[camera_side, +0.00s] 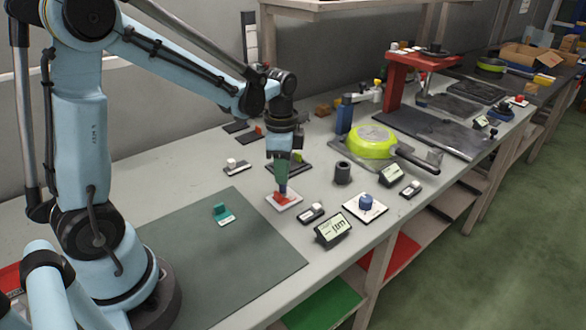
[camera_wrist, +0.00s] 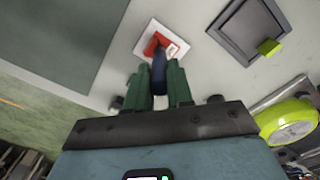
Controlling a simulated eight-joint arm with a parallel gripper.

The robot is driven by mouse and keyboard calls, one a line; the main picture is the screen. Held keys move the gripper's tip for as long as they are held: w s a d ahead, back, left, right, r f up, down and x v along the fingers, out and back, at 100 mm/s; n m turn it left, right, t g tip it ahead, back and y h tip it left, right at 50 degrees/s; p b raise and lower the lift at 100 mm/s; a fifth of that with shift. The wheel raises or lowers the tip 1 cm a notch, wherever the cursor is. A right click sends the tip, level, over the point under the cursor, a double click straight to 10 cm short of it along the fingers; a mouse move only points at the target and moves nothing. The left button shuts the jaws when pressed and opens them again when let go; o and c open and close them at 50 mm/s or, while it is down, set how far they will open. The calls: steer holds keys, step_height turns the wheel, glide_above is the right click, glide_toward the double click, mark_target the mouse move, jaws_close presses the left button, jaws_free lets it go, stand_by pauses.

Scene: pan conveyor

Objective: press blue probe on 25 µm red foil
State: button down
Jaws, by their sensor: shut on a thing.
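My gripper (camera_side: 281,170) points down over the bench, its green fingers shut on the blue probe (camera_side: 283,188). In the wrist view the probe (camera_wrist: 159,78) stands between the two green fingers. The red foil (camera_side: 279,197) lies on a small white plate (camera_side: 294,202) right below the probe. In the wrist view the foil (camera_wrist: 152,44) shows just beyond the probe's tip. The tip is at or just above the foil; I cannot tell whether it touches.
A display (camera_side: 333,229), a white plate with a blue knob (camera_side: 366,203) and a black cylinder (camera_side: 343,173) stand to the right. A lime-green pan (camera_side: 370,141) lies behind them. A dark mat (camera_side: 215,260) at front left holds a small green piece (camera_side: 222,214).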

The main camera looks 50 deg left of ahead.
steer(key=shift+f, duration=0.55)
stand_by(1.2)
steer(key=shift+r, duration=0.15)
steer(key=shift+r, duration=3.4)
